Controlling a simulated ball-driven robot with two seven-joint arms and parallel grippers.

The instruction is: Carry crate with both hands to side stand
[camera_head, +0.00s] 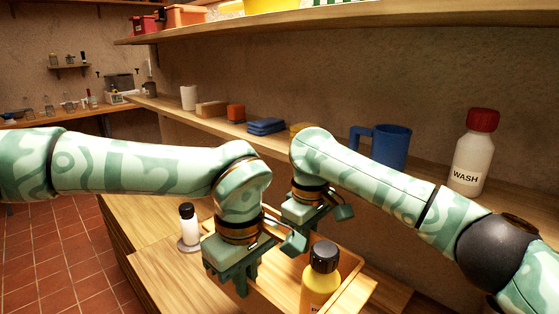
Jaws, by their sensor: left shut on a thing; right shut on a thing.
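The light wooden crate (357,282) is at the bottom centre, cut off by the lower picture edge. A yellow bottle (318,283) with a black cap stands upright in it. My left gripper (240,283) is shut at the crate's left side. My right gripper (301,226) is shut at the crate's far side, partly behind the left hand. Both fingertips are mostly hidden, but both hands hold the crate's edge. Whether the crate is lifted or resting cannot be told. I cannot tell which surface is the side stand.
A white bottle (188,228) with a black cap stands on a wooden surface (165,275) left of the crate. A shelf behind holds a blue mug (391,147), a white WASH bottle (471,160) with a red cap, and blue sponges (266,127). Red tiled floor (60,255) is free at left.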

